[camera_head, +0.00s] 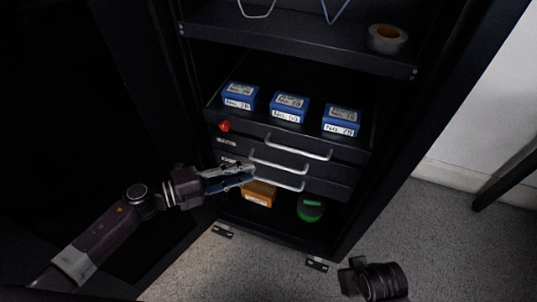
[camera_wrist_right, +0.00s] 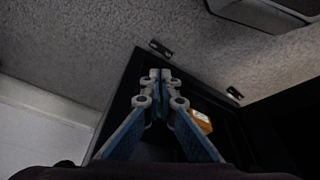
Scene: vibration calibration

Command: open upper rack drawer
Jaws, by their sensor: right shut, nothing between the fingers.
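The dark drawer rack stands inside a black cabinet. Its upper drawer front (camera_head: 248,131) carries a silver bar handle (camera_head: 299,147), and two more bar handles sit below it. My left gripper (camera_head: 251,174) is in front of the rack's left side, its fingertips close to the left ends of the lower handles. Whether it touches a handle or is open cannot be told. My right gripper shows in the right wrist view (camera_wrist_right: 160,76) with its fingertips together and nothing between them; it is low, outside the cabinet, away from the drawers.
Blue labelled boxes (camera_head: 290,107) stand in a row on top of the rack. A tape roll (camera_head: 387,39) lies on the shelf above. An orange box (camera_head: 259,193) and a green round object (camera_head: 310,208) sit below. Grey floor (camera_head: 440,235) is clear at right.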

